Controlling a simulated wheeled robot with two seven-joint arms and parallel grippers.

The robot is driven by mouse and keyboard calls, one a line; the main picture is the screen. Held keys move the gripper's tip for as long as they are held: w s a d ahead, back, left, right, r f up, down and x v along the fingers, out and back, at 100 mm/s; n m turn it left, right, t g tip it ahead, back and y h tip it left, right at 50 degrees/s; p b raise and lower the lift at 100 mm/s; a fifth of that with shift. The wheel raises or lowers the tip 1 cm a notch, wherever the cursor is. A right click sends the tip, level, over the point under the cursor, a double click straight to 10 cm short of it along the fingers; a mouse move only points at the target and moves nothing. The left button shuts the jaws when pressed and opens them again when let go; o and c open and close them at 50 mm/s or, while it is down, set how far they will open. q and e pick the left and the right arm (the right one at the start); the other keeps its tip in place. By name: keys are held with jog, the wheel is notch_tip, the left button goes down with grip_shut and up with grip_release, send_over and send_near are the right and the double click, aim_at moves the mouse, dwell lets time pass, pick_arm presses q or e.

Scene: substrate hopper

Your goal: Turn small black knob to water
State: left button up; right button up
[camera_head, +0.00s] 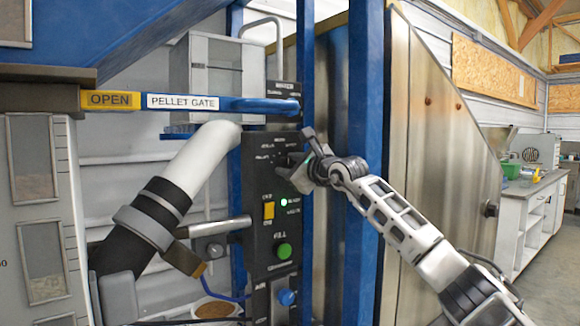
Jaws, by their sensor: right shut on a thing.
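The black control panel (257,220) stands upright in the middle of the head view. My right gripper (292,167) reaches in from the right to the upper half of the panel. It is shut on the small black knob, which is mostly hidden by the fingers. Tiny white labels show around the knob, too small to read, so I cannot tell which way the knob points. My left gripper is not in view.
Below the knob are a yellow switch (269,211), a lit green lamp (284,202), a green button (284,250) and a blue knob (287,297). The blue pellet gate handle (262,105) juts out above. A blue post (365,120) stands behind my wrist.

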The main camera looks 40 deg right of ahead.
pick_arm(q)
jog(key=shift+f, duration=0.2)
pick_arm(e)
jog(key=shift+f, duration=0.1)
jog(key=m+b, duration=0.1)
jog(key=m, duration=0.2)
jog(key=shift+m+b, duration=0.35)
jog(key=shift+m, duration=0.85)
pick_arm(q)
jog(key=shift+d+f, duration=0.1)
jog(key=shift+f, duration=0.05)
pick_arm(e)
jog(key=shift+m, duration=1.2)
jog(key=o, duration=1)
jog(key=shift+s, duration=0.1)
